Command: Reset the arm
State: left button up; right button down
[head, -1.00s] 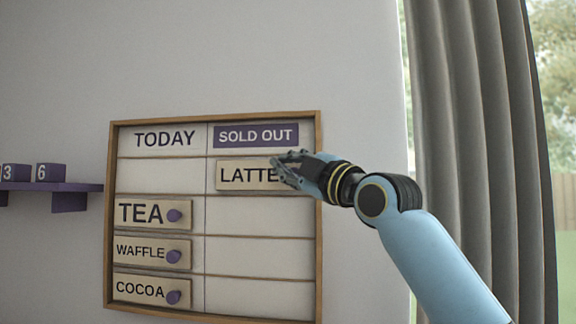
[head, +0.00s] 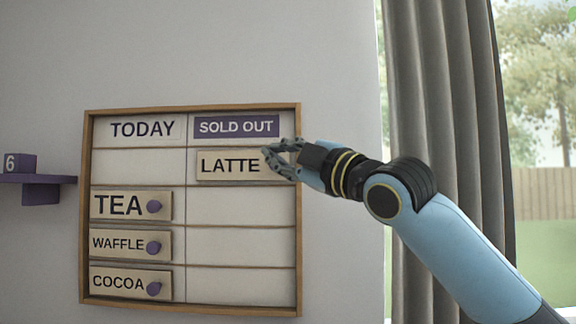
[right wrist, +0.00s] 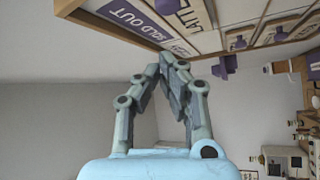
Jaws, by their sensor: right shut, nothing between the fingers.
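My right gripper (head: 272,158) is in front of the right end of the LATTE plate (head: 228,165) in the head view. It is shut and empty; its fingertips (right wrist: 172,62) meet in the right wrist view. The LATTE plate sits in the top row under the SOLD OUT header (head: 236,127) on the wooden-framed menu board (head: 240,252). Its right end is partly hidden by the gripper. My left gripper does not show.
The TEA (head: 118,205), WAFFLE (head: 118,243) and COCOA (head: 117,282) plates, each with a purple knob, sit under the TODAY header (head: 142,129). A purple shelf (head: 45,187) with a number 6 block (head: 20,163) is at left. A grey curtain (head: 450,110) hangs at right.

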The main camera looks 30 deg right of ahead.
jog(key=s+f+m+g+h, duration=0.2)
jog(key=s+f+m+g, duration=0.2)
jog(key=f, duration=0.9)
jog(key=s+f+m+g+h, duration=0.2)
jog(key=s+f+m+g, duration=0.15)
jog(key=f, duration=0.95)
jog(key=s+a+f+m+g+h, duration=0.15)
jog(key=s+f+m+g, duration=0.65)
jog(key=s+f, duration=1.25)
jog(key=s+d+f+g+b, duration=0.1)
jog(key=s+f+g+b, duration=0.15)
jog(key=f, duration=1.25)
jog(key=s+d+f+g+b, duration=0.15)
jog(key=f+b, duration=0.25)
jog(key=f, duration=1.2)
pick_arm(q)
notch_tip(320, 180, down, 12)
jog(key=b, duration=0.4)
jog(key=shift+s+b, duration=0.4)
pick_arm(e)
jog(key=s+f, duration=1.9)
jog(key=f, duration=0.1)
jog(key=shift+d+f, duration=0.3)
jog(key=shift+f, duration=0.1)
